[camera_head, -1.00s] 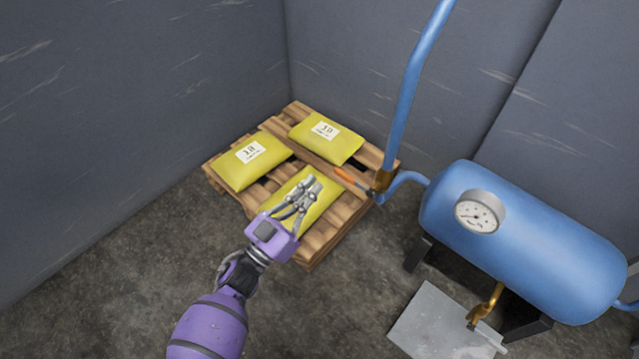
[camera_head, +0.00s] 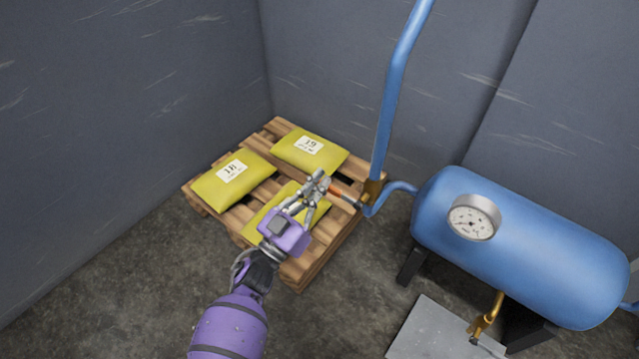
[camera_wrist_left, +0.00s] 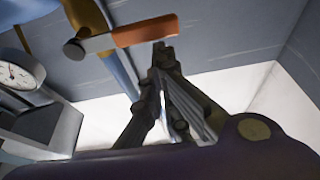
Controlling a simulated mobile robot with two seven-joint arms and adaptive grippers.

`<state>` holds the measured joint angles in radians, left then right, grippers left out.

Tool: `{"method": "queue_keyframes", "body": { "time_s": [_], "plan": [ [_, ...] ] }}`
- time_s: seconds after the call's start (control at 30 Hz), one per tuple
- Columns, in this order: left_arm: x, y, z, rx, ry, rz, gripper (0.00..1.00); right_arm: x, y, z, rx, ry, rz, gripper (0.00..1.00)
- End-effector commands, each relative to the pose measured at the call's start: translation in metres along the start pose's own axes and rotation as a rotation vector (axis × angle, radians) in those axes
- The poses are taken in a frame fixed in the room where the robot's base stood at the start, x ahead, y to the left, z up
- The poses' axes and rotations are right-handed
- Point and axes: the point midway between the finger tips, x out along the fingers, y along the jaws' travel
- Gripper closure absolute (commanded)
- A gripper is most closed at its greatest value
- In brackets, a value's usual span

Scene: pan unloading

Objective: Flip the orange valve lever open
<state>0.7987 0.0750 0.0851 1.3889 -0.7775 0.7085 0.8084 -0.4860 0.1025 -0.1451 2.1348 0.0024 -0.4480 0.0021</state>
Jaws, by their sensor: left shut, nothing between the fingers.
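The orange valve lever (camera_head: 341,193) sticks out to the left from the brass valve (camera_head: 371,190) on the blue pipe (camera_head: 392,90). In the left wrist view the orange lever (camera_wrist_left: 146,31) lies just beyond the fingertips, with its metal end towards the pipe. My left gripper (camera_head: 318,182) is shut and empty, with its fingertips close to the lever's free end. In the left wrist view the shut fingers (camera_wrist_left: 162,55) sit just under the lever; I cannot tell if they touch it. My right gripper is not in view.
A wooden pallet (camera_head: 325,246) with yellow sacks (camera_head: 233,178) lies below the left gripper. A blue tank (camera_head: 530,240) with a gauge (camera_head: 473,218) stands on the right. A grey plate (camera_head: 430,335) lies on the floor. Grey walls close off the back.

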Motion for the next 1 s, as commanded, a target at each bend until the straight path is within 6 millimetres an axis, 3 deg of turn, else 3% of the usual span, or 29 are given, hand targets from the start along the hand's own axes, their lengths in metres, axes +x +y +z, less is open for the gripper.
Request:
{"method": "queue_keyframes", "body": {
  "time_s": [0.67, 1.0],
  "plan": [
    [-0.003, -0.003, 0.007, -0.078, -0.002, -0.028, 1.0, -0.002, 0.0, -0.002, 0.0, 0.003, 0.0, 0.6],
    [-0.007, -0.008, 0.019, -0.217, -0.005, -0.077, 1.0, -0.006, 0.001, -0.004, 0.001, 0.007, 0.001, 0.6]
  ]
}}
